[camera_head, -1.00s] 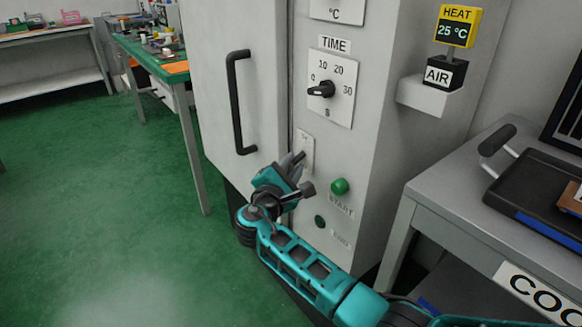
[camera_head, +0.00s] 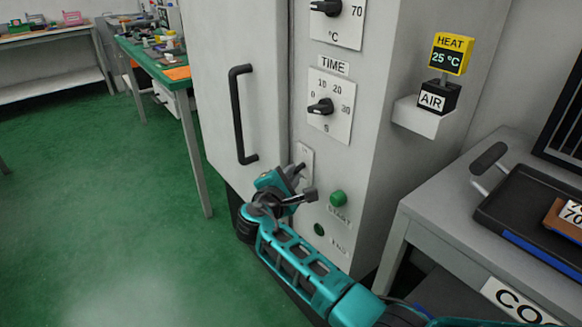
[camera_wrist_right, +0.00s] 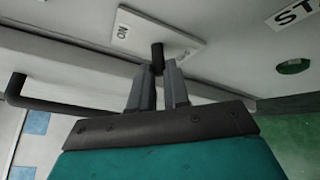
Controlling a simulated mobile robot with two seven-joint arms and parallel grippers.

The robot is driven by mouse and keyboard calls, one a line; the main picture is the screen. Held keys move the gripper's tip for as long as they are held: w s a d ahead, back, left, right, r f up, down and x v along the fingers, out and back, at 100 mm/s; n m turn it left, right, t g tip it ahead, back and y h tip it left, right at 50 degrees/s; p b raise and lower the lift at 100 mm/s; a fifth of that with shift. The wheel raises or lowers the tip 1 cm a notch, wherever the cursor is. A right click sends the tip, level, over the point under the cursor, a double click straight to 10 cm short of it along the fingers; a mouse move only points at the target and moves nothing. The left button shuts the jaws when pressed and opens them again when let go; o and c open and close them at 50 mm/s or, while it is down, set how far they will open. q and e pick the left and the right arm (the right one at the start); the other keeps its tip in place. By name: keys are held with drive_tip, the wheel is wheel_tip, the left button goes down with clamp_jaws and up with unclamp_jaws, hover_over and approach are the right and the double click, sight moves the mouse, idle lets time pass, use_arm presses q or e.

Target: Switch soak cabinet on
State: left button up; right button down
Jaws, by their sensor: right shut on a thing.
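The soak cabinet (camera_head: 375,110) is a tall grey cabinet in the middle of the head view. Its small switch plate (camera_head: 306,156) sits low on the front, beside the door; in the wrist view the plate (camera_wrist_right: 140,28) bears the word ON, seen upside down, near its outer end. A short dark switch lever (camera_wrist_right: 158,52) sticks out of the plate. My right gripper (camera_wrist_right: 158,75) is shut on the lever, with a grey finger on each side of it. In the head view my right gripper (camera_head: 298,174) partly hides the plate. My left gripper is not in view.
A black door handle (camera_head: 237,115) is left of the plate. A TIME dial (camera_head: 321,107) is above it, and a green START button (camera_head: 337,198) is to its right. A grey side table (camera_head: 450,215) holding a dark tray (camera_head: 525,215) stands at right. The floor at left is clear.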

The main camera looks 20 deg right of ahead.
use_arm(q)
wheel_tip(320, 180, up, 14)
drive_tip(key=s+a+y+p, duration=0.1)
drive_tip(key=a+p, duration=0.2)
drive_tip(key=p, duration=1.3)
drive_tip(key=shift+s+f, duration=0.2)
use_arm(e)
drive_tip(key=shift+w+d+r+m+g+y, duration=0.15)
drive_tip(key=shift+r+m+g+y, duration=0.45)
drive_tip(key=shift+y, duration=0.35)
drive_tip(key=shift+d+r+m+g+y, duration=0.15)
drive_tip(key=shift+r+m+g+y, duration=0.25)
drive_tip(key=shift+r+g+y, duration=0.35)
drive_tip(key=shift+w+d+r+m+g+y, duration=0.15)
drive_tip(key=shift+r+m+g+y, duration=0.35)
drive_tip(key=shift+g+y, duration=0.45)
drive_tip(key=shift+s, duration=0.1)
drive_tip(key=c, duration=1.1)
unclamp_jaws()
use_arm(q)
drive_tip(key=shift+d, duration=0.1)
